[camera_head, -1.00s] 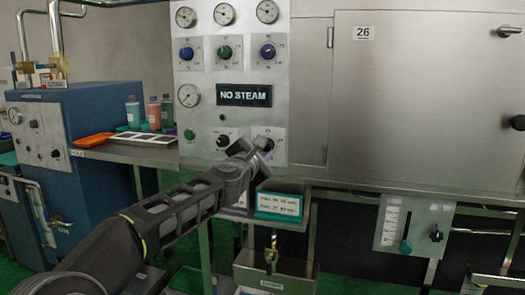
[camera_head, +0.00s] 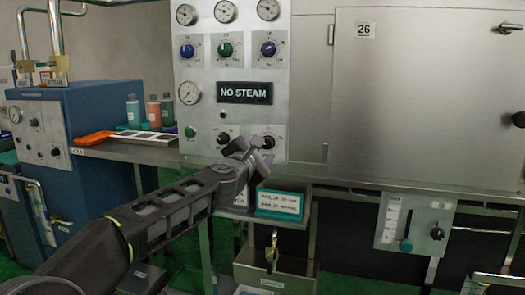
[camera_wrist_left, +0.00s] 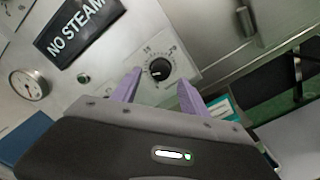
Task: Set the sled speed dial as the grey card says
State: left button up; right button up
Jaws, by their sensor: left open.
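A black dial (camera_head: 267,143) with a printed scale sits at the lower right of the steel control panel. It also shows in the left wrist view (camera_wrist_left: 158,69), between and beyond the fingertips. My left gripper (camera_head: 261,152) is open, its purple fingers in front of and just below this dial, holding nothing. In the wrist view the gripper (camera_wrist_left: 158,80) appears apart from the dial. A second black dial (camera_head: 223,138) is to its left. I cannot read which dial is for sled speed. A teal-framed card (camera_head: 279,203) stands below the panel; its text is too small to read. My right gripper is not in view.
A NO STEAM sign (camera_head: 244,93) and blue, green and purple knobs (camera_head: 225,49) are above. A slider plate (camera_head: 413,223) with another black knob hangs at right. A steel door (camera_head: 430,100) is shut.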

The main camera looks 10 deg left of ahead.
pick_arm(q)
jog(key=s+b, duration=0.1)
jog(key=s, duration=0.4)
jog(key=shift+s+a, duration=0.15)
jog(key=shift+s, duration=0.15)
